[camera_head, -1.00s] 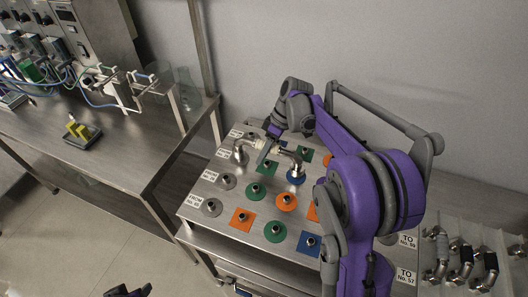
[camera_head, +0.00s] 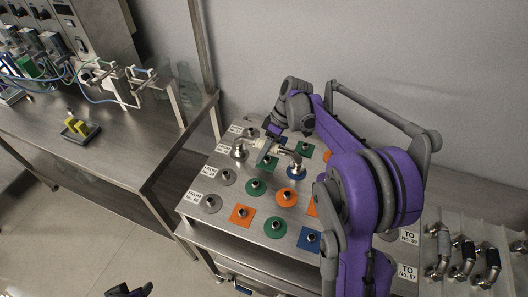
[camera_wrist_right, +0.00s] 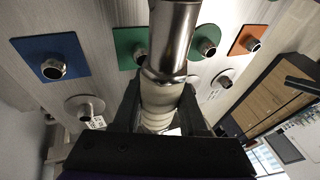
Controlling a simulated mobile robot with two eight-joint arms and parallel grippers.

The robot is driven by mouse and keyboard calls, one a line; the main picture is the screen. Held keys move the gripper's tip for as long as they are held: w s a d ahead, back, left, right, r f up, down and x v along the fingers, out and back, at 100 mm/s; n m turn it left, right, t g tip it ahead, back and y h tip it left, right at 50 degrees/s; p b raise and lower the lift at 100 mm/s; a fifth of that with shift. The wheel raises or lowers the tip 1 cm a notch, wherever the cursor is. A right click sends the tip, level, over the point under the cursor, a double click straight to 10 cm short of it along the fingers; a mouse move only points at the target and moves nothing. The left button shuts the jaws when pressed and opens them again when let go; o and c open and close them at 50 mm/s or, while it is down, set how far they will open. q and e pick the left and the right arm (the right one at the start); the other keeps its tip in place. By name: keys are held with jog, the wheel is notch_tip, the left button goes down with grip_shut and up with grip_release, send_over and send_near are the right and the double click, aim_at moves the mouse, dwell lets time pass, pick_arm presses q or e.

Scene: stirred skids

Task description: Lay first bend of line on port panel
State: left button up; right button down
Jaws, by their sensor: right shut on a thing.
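The line bend (camera_head: 284,152) is a shiny metal pipe with elbows at both ends and a pale wrapped middle. My right gripper (camera_head: 268,148) is shut on that pale sleeve, which shows between the fingers in the right wrist view (camera_wrist_right: 160,98). The bend lies over the far part of the port panel (camera_head: 262,207). Its left elbow is at the grey left column and its right elbow at a blue round port (camera_head: 297,175). I cannot tell whether either end is seated. My left gripper (camera_head: 130,292) barely shows at the bottom edge; its jaws are unclear.
The panel carries several short ports on orange, green, blue and grey plates, with labels along its left edge. More metal bends (camera_head: 463,260) lie on a rack at the lower right. A steel bench (camera_head: 105,170) with lab equipment stands at the left. A wall is behind.

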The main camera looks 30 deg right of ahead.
jog(key=shift+s+f, duration=0.2)
jog(key=shift+f, duration=0.25)
jog(key=shift+c, duration=1.9)
grip_release()
jog(key=shift+s+a, duration=0.1)
jog(key=shift+a, duration=0.05)
jog(key=v, duration=1.1)
jog(key=shift+r, duration=0.4)
